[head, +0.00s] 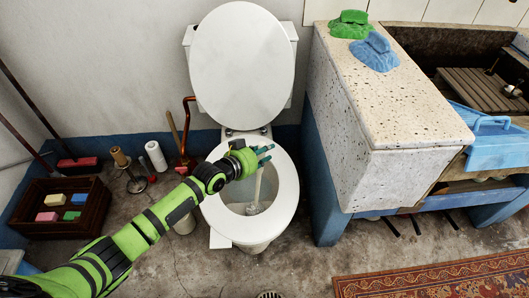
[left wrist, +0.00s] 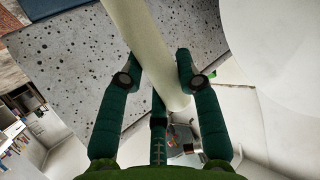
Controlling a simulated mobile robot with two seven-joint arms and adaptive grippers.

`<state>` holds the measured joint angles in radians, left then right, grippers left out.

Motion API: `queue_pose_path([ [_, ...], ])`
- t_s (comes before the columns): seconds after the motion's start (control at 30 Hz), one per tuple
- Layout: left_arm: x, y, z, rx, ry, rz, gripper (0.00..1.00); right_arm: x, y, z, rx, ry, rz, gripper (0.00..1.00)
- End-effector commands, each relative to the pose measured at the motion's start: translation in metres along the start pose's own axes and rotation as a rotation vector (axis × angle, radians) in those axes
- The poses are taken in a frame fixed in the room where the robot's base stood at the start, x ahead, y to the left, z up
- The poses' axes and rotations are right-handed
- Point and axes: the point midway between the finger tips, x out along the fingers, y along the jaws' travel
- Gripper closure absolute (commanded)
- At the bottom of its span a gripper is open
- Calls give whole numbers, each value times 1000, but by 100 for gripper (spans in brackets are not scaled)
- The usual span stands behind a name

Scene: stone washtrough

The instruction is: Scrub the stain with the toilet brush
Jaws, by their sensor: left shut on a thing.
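The white toilet (head: 291,195) stands with its lid (head: 242,60) up. My left gripper (head: 264,156) is over the back of the bowl, shut on the pale handle of the toilet brush (head: 258,186). The brush hangs down steeply, and its light head (head: 254,208) is inside the bowl; I cannot tell whether it touches the surface. In the left wrist view, the teal fingers (left wrist: 158,76) stand around the thick, cream brush handle (left wrist: 138,38). I cannot make out a stain in either view. My right gripper is not in view.
A speckled stone washtrough (head: 390,100) stands close on the right, with green (head: 350,24) and blue (head: 375,52) cloths on it. A dark crate (head: 30,228) with sponges is on the left. A paper roll (head: 156,156) stands by the wall. A patterned rug (head: 440,280) lies front right.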

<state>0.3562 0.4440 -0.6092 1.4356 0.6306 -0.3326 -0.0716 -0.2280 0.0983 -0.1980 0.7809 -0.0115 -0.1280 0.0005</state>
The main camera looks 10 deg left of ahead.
Motion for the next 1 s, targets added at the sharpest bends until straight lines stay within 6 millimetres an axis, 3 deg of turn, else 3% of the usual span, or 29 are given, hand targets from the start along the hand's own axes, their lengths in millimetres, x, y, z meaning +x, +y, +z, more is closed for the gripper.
queue_pose_path([
  [0.6, -8, -38, 4, 4, 3, -2, 100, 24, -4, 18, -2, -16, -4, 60],
  [1.0, -11, -43, 3, 1, 3, -1, 100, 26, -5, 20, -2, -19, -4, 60],
])
